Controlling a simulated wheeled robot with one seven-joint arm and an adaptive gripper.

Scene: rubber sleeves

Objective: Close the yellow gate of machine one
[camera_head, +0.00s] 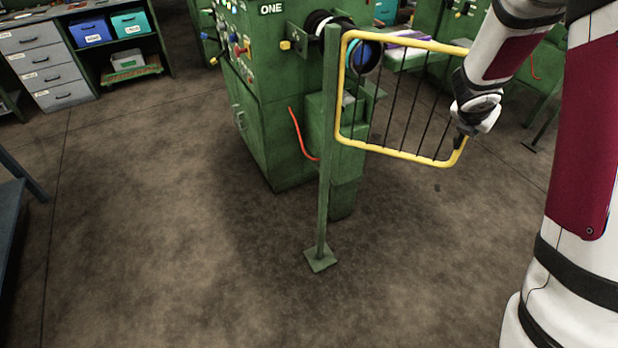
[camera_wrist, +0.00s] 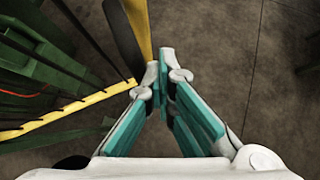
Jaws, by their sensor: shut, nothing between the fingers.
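The yellow gate (camera_head: 395,153) is a rounded frame with thin dark bars. It hangs on a green post (camera_head: 325,150) and reaches out to the right of it, in front of part of machine one (camera_head: 262,120). My gripper (camera_head: 459,138) is at the gate's free right end, near its lower corner. In the wrist view the shut fingertips (camera_wrist: 160,66) are beside the gate's yellow frame (camera_wrist: 65,118), with nothing between them. They look very close to the frame; I cannot tell whether they touch it.
The post's square foot (camera_head: 321,258) stands on the brown floor. A red-orange hose (camera_head: 299,137) hangs on the machine's side. A grey drawer cabinet (camera_head: 46,65) and a shelf with bins stand at the back left. The floor at front left is mostly clear.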

